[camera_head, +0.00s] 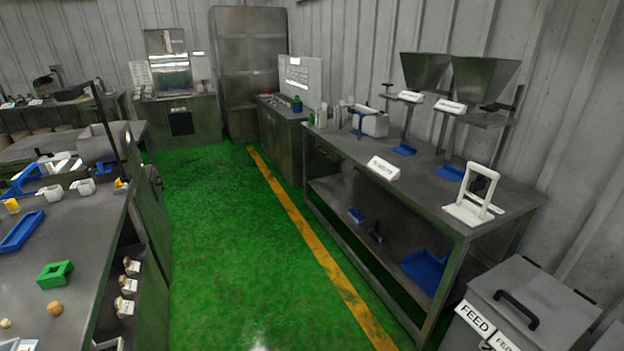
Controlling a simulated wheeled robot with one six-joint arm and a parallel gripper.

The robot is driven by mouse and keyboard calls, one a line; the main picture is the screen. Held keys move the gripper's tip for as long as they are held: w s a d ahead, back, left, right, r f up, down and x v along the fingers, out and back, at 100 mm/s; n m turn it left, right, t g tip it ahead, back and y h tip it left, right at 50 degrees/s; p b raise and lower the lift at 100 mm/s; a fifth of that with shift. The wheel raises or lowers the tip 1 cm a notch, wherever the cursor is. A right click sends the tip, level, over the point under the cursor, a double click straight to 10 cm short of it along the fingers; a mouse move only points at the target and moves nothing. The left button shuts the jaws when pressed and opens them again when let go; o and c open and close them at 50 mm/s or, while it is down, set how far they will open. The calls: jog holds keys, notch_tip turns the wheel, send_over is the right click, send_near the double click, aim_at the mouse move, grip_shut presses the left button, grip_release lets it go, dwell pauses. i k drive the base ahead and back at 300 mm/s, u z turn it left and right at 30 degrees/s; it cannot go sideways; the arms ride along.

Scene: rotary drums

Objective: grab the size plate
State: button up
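I cannot tell for certain which thing is the size plate. A green square block with a square opening (55,274) lies on the left bench. A blue flat tray-like piece (21,231) lies behind it on the same bench. A white upright frame on a flat base (474,196) stands at the near end of the right bench. My gripper is not in view.
The left bench (60,310) also holds small tan balls (54,308) and white cups. The right bench (420,185) carries two hoppers (485,78) and blue trays. A grey lidded bin (535,300) stands at lower right. The green floor (220,220) between is clear.

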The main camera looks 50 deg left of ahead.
aim_at(52, 275)
jog(key=u, duration=2.8)
jog(key=i, duration=3.4)
jog(key=u, duration=3.2)
